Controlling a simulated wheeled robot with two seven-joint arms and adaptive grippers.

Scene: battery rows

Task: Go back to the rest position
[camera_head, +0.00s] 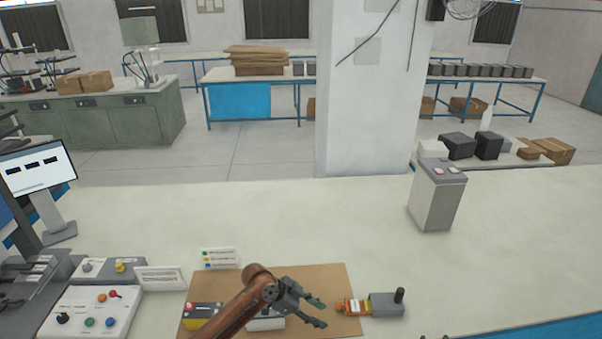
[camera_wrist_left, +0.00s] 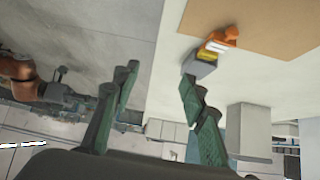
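My left gripper (camera_head: 323,314) is over the right part of a brown mat (camera_head: 335,278) in the head view. Its fingers are apart with nothing between them, and the left wrist view also shows the open fingers (camera_wrist_left: 158,92). A yellow and black block with a red top (camera_head: 203,311) is on the mat's left side. A pale block (camera_head: 266,323) is partly hidden by my arm. An orange and grey device (camera_head: 385,304) lies at the mat's right edge, apart from the fingers. My right gripper appears small at the left of the left wrist view (camera_wrist_left: 62,80); its opening is unclear.
A control box with coloured buttons (camera_head: 90,315) and a monitor (camera_head: 38,170) stand at the left. Small signs (camera_head: 220,258) stand behind the mat. A grey box (camera_head: 438,198) stands at the right. The white table (camera_head: 300,220) is clear between them.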

